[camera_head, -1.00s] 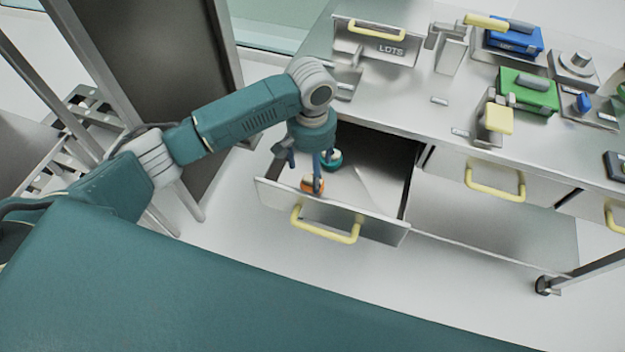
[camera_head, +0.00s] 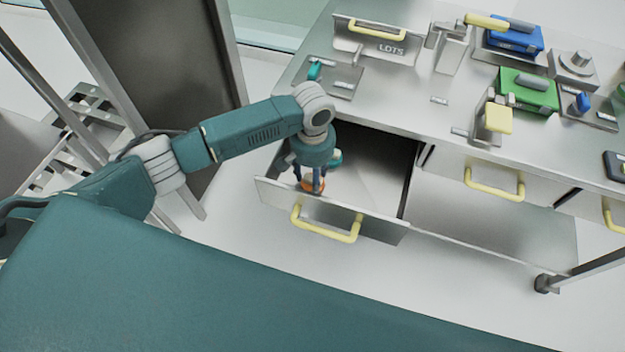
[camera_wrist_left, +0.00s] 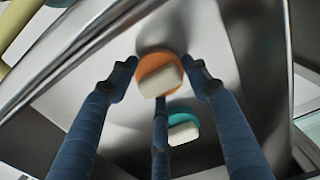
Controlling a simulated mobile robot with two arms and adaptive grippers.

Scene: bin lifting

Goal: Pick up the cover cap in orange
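The orange cover cap (camera_head: 311,185) lies in the open drawer (camera_head: 375,232), near its front left. In the left wrist view the orange cap (camera_wrist_left: 157,66) is a round orange disc with a pale block on it. My left gripper (camera_head: 308,182) points down into the drawer above the cap. Its three blue fingers are spread around the cap in the left wrist view (camera_wrist_left: 158,82). Gaps show beside the two side fingers; whether the middle finger touches the cap I cannot tell. My right gripper is not in view.
A teal cap (camera_wrist_left: 182,125) with a pale block lies in the drawer close to the orange one. The drawer's metal walls stand near the gripper, and its right part is empty. The worktop (camera_head: 405,100) behind carries several fixtures.

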